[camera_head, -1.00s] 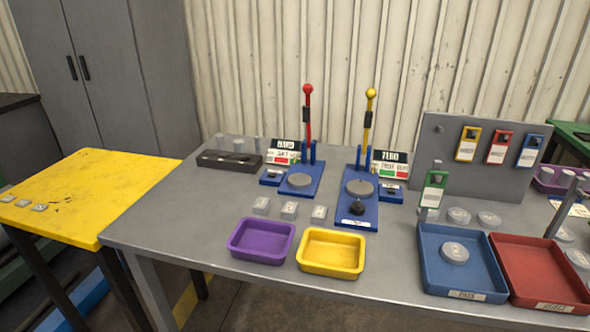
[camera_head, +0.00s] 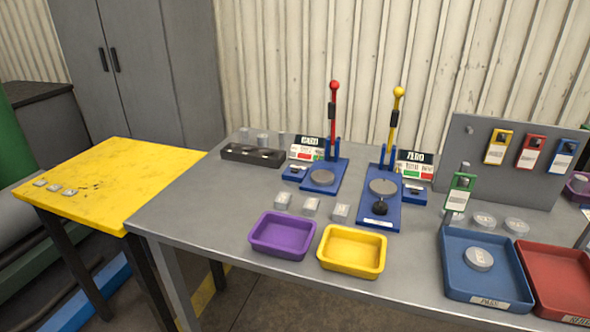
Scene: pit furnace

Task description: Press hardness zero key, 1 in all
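A blue press with a red lever (camera_head: 332,125) stands at the back middle of the grey bench, with a round grey plate on its base. A small blue box with a dark top (camera_head: 295,173) sits at its left, in front of a lettered sign (camera_head: 309,148). A second blue press with a yellow lever (camera_head: 394,122) stands to its right. It has a black knob (camera_head: 380,208) on its base, and another small blue box (camera_head: 413,194) and sign (camera_head: 415,165) at its right. The sign lettering is too small to read surely. Neither gripper is in view.
A purple tray (camera_head: 282,252) and a yellow tray (camera_head: 351,267) lie at the front, with small grey blocks (camera_head: 311,207) behind. Blue (camera_head: 460,284) and red trays (camera_head: 540,270) are at right. A tag board (camera_head: 490,180) stands behind. A yellow table (camera_head: 110,170) is at left.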

